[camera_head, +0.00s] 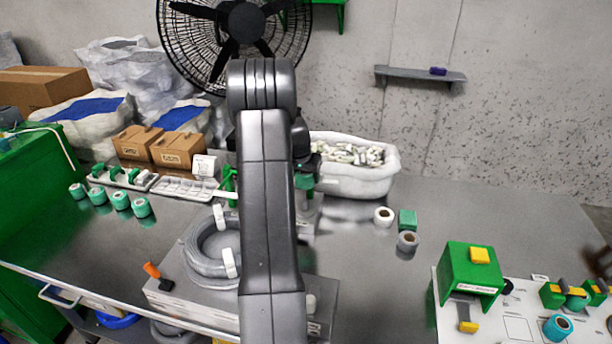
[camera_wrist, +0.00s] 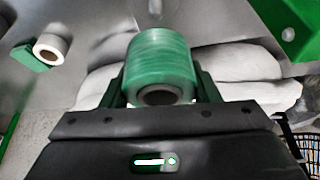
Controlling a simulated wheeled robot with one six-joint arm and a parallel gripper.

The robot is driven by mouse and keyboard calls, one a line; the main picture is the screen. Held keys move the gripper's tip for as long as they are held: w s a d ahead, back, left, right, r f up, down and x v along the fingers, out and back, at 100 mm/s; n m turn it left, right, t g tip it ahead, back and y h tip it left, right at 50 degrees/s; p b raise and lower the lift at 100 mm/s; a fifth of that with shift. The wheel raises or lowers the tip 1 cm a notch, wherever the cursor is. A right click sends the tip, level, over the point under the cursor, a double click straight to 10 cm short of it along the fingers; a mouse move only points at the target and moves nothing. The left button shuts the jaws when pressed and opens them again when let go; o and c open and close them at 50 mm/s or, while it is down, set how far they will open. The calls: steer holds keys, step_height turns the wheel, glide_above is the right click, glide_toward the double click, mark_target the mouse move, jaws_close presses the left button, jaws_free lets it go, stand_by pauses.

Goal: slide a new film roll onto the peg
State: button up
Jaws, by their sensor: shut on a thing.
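My gripper (camera_wrist: 160,88) is shut on a green film roll (camera_wrist: 162,58), with a green finger on each side of it. The roll's dark core opening faces the wrist camera. In the head view my arm hides the held roll, and green parts of my gripper show on both sides of the arm. Several teal rolls (camera_head: 121,201) stand in a row on the table at left. Another teal roll (camera_head: 557,327) is on the white board (camera_head: 517,328) at right, near a green fixture (camera_head: 575,297). I cannot make out a bare peg.
A white roll (camera_head: 384,216), a green block (camera_head: 407,220) and a grey roll (camera_head: 407,241) stand right of my arm. A white bin (camera_head: 352,184) is behind them. A cable coil (camera_head: 206,250) lies at left of my arm. A green stand (camera_head: 470,270) is at right.

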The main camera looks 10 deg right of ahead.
steer(key=shift+f+b, duration=1.05)
steer(key=shift+f, duration=1.2)
steer(key=shift+f+b, duration=0.65)
steer(key=shift+b, duration=0.5)
steer(key=shift+f+b, duration=2.15)
steer(key=o, duration=1.3)
steer(key=shift+r+p, duration=1.8)
steer(key=shift+r, duration=1.7)
